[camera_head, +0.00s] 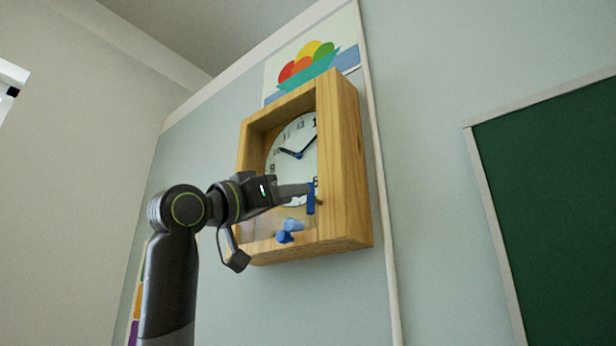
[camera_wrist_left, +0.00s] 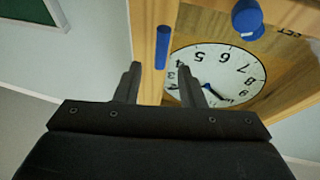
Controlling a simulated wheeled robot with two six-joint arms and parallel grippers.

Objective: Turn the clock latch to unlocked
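The wooden wall clock (camera_head: 350,150) has a white dial (camera_head: 297,165) behind a framed front. A blue bar-shaped latch (camera_head: 311,203) sits upright on the right of the front frame. It also shows in the left wrist view (camera_wrist_left: 162,47). A blue knob (camera_head: 287,236) sticks out lower on the clock front and shows in the left wrist view (camera_wrist_left: 247,18). My left gripper (camera_head: 309,188) is at the latch in the head view. In the left wrist view its two fingers (camera_wrist_left: 158,72) are apart, with the latch beyond the gap; I cannot tell whether they touch it.
A fruit-bowl picture (camera_head: 310,68) hangs above and behind the clock. A pale vertical strip (camera_head: 384,200) runs down the wall just right of it. A green board (camera_head: 560,190) hangs farther right. The wall between strip and board is clear.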

